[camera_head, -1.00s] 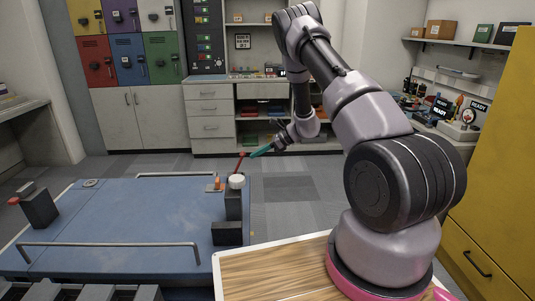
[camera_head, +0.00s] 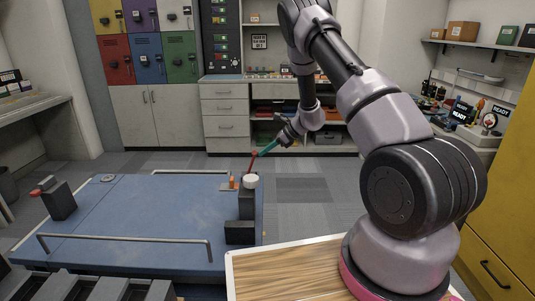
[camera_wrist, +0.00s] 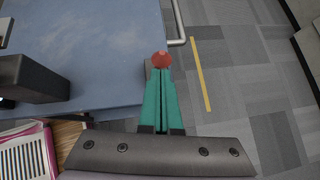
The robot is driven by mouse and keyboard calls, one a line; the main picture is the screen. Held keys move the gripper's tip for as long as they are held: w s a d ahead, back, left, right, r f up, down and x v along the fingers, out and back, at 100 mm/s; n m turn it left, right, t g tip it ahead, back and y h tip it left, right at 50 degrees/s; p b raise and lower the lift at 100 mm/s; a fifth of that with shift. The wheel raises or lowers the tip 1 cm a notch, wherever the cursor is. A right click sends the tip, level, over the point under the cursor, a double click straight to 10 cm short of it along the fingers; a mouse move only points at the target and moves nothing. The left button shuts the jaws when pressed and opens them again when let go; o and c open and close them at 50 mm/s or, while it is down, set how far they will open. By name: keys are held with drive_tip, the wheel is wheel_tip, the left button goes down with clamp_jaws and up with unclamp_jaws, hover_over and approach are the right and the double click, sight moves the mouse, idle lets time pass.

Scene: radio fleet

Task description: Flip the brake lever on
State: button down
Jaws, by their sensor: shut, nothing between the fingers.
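The brake lever (camera_head: 251,163) is a thin red lever with a red knob, standing up with a slight tilt to the right near the right edge of a blue flat deck (camera_head: 150,215). A white round cap (camera_head: 250,181) on a dark block is just in front of it. My gripper (camera_head: 260,153) has teal fingers and reaches in from the right, with its tips at the knob. In the wrist view the red knob (camera_wrist: 162,58) shows just beyond the closed fingertips (camera_wrist: 160,71). I cannot tell whether they touch. Nothing is held.
A metal rail (camera_head: 125,239) runs along the deck's near side. A dark block with a red end (camera_head: 58,200) stands at its left. A wooden-topped surface (camera_head: 285,268) lies below my arm. The grey floor (camera_head: 320,210) right of the deck is clear.

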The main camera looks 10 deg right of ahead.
drive_tip(key=w+a+r+g+h, duration=0.1)
drive_tip(key=a+h, duration=0.3)
drive_tip(key=a, duration=0.6)
drive_tip(key=shift+w+r, duration=0.3)
drive_tip(key=shift+w, duration=0.15)
drive_tip(key=a+v, duration=0.1)
drive_tip(key=v, duration=1.2)
drive_tip(key=shift+a+r, duration=0.15)
drive_tip(key=shift+r, duration=0.2)
